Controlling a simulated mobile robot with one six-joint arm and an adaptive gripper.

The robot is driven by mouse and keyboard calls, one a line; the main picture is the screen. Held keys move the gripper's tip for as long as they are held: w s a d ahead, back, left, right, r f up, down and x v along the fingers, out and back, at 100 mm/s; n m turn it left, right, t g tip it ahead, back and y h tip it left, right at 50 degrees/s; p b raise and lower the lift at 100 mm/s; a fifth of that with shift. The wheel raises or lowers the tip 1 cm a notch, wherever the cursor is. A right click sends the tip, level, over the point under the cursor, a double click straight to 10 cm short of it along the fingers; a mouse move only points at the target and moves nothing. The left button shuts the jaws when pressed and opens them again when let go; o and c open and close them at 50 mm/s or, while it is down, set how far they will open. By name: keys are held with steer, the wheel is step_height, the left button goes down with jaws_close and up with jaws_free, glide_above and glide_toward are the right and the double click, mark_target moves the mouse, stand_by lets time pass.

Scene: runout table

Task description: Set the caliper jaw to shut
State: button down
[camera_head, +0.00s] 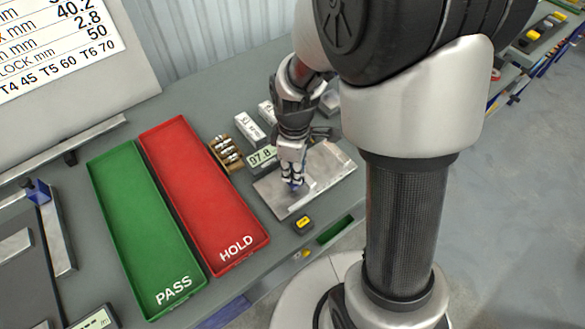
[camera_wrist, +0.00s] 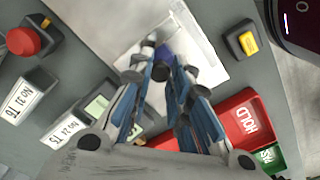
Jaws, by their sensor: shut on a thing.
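My gripper (camera_head: 292,184) is low over the pale metal plate (camera_head: 330,168) of the gauge. In the wrist view my gripper (camera_wrist: 165,66) has its blue-padded fingers close together over the plate (camera_wrist: 196,35). A small dark blue piece (camera_wrist: 164,48), seemingly the caliper jaw, shows between the fingertips, and they are shut on it. The fingers hide most of it, so its exact setting cannot be read. The gauge display (camera_head: 262,157) stands behind the plate and reads about 37.8. It is partly hidden in the wrist view.
The red HOLD tray (camera_head: 241,266) and green PASS tray (camera_head: 172,309) lie left of the plate. A yellow-topped button (camera_head: 304,222) sits near the table's front edge. Labelled grey blocks (camera_head: 249,127) and a wooden rack (camera_head: 224,152) stand behind. A red button (camera_wrist: 25,41) shows in the wrist view.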

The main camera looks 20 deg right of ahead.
steer(key=w+d, duration=0.1)
steer(key=d, duration=0.2)
steer(key=w+d+p, duration=0.1)
steer(key=d, duration=0.2)
steer(key=w+d, duration=0.1)
steer(key=d, duration=0.2)
steer(key=shift+d+p, duration=0.2)
steer(key=shift+p, duration=0.1)
steer(key=c, duration=1.5)
jaws_free()
steer(key=shift+d, duration=0.2)
steer(key=shift+c, duration=0.2)
steer(key=shift+o, duration=0.5)
steer(key=shift+a, duration=0.1)
step_height(320, 180, up, 12)
